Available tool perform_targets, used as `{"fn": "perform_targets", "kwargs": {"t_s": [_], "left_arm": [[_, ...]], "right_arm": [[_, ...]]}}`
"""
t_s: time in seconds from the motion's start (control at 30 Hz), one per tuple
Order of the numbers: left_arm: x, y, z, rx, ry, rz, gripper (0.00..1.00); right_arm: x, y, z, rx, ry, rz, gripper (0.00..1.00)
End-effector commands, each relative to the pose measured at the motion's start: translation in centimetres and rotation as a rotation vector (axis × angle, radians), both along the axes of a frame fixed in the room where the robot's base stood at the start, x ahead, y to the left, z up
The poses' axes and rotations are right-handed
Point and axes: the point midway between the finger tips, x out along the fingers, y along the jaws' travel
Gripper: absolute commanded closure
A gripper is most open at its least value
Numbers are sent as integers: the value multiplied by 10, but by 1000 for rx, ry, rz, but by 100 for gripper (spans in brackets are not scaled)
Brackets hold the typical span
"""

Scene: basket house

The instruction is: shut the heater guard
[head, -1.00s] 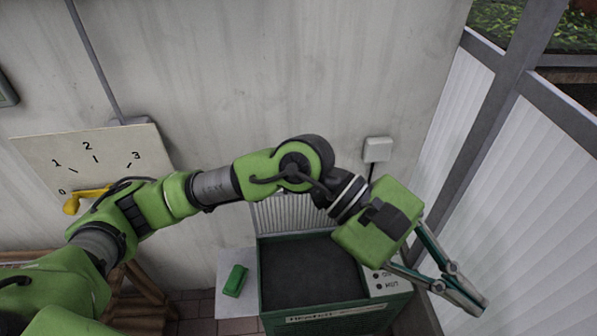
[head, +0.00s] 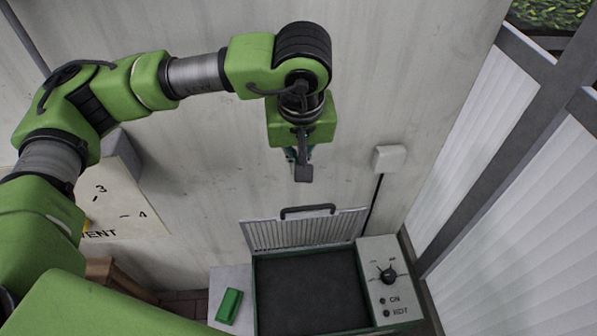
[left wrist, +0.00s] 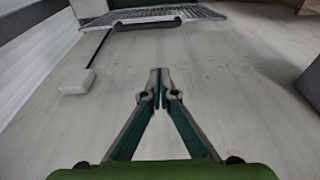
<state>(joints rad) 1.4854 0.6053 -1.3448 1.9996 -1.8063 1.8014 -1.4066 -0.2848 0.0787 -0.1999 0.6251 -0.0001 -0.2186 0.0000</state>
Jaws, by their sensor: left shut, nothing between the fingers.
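The heater (head: 254,292) is a dark green box with a dark flat top, low in the head view. Its guard (head: 262,234) is a grey slatted grille with a dark handle (head: 307,211). The guard stands raised at the heater's back edge, against the wall. In the left wrist view the guard (left wrist: 205,13) and its handle (left wrist: 148,23) show at the top. My left gripper (head: 303,176) is above the guard's handle and apart from it, in front of the wall. Its fingers (left wrist: 159,75) are shut and empty. My right gripper is not in view.
A control panel (head: 378,258) with a black knob (head: 387,275) is on the heater's right side. A green block (head: 229,306) lies on a pale surface left of it. A white wall box (head: 389,158) with a cable is on the wall. A numbered board (head: 125,205) is at left.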

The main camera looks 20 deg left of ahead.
Motion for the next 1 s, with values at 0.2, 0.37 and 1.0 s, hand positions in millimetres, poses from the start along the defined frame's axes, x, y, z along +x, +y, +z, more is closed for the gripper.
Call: {"fn": "perform_targets", "kwargs": {"t_s": [0.2, 0.37, 1.0], "left_arm": [[2, 4, -4, 11, -3, 1, 100], [6, 6, -26, 11, 1, 2, 100], [-10, -2, -91, 9, -2, 0, 100]], "right_arm": [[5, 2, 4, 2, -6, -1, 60], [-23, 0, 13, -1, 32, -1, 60], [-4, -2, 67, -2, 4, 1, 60]]}}
